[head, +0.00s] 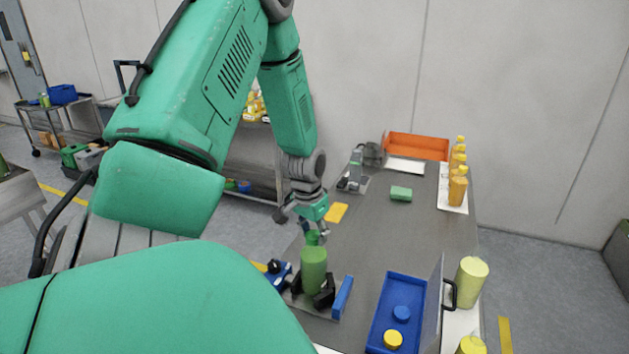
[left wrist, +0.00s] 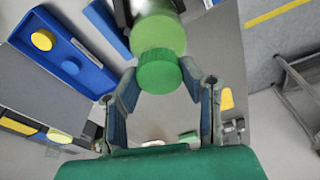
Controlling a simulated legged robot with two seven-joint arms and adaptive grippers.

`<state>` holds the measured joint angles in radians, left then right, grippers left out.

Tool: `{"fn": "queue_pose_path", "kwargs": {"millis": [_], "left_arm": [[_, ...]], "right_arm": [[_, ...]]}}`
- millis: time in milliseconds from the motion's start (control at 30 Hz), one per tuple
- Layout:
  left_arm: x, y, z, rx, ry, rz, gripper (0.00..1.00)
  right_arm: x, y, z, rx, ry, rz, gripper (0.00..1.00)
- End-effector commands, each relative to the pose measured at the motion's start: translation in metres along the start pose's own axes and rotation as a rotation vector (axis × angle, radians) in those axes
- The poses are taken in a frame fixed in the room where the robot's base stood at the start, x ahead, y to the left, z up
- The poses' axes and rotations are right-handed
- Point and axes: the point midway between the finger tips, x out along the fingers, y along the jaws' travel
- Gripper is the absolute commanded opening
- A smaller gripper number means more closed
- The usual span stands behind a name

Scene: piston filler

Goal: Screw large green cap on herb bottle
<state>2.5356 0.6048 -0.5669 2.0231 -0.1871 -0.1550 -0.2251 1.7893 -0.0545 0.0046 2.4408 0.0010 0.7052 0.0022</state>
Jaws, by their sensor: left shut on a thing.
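The herb bottle (head: 313,270) is green and stands upright in a black holder near the front left of the table. Its upper part also shows in the left wrist view (left wrist: 160,33). The large green cap (left wrist: 159,72) is at the bottle's mouth, between the fingers of my left gripper (left wrist: 160,100). In the head view my left gripper (head: 314,232) reaches down from above to the bottle's top and is shut on the cap. I cannot tell how firmly the cap sits on the bottle. My right gripper is not in view.
A blue tray (head: 381,333) holds a blue cap (head: 401,313) and a yellow cap (head: 393,339). A light green container (head: 470,282) stands right of it. A green block (head: 401,193), orange bin (head: 417,146) and yellow bottles (head: 457,187) are farther back. The middle of the table is clear.

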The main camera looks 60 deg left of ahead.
Motion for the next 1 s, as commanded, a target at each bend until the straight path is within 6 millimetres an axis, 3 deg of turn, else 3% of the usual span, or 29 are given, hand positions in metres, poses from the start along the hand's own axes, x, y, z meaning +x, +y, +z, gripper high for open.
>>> {"fn": "queue_pose_path", "kwargs": {"millis": [133, 367, 400, 433, 867, 1000], "left_arm": [[0.0000, 0.0015, -0.0007, 0.192, 0.002, 0.032, 0.00], [-0.0001, 0.0017, -0.0004, 0.215, -0.001, 0.032, 0.00], [-0.0001, 0.0017, -0.0004, 0.214, -0.001, 0.032, 0.48], [-0.0001, 0.0016, -0.0004, 0.214, -0.001, 0.032, 0.58], [0.0006, 0.0003, -0.0003, 0.203, -0.001, 0.031, 0.58], [0.0004, 0.0001, -0.0003, 0.012, -0.004, -0.004, 0.58]], "right_arm": [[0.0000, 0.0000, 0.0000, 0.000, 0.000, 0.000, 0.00], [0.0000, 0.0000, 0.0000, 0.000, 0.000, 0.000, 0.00], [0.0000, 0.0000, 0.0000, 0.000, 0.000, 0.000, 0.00], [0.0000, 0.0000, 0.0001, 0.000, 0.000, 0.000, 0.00], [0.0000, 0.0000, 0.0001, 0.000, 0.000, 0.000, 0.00], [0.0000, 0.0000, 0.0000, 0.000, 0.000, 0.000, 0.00]]}}
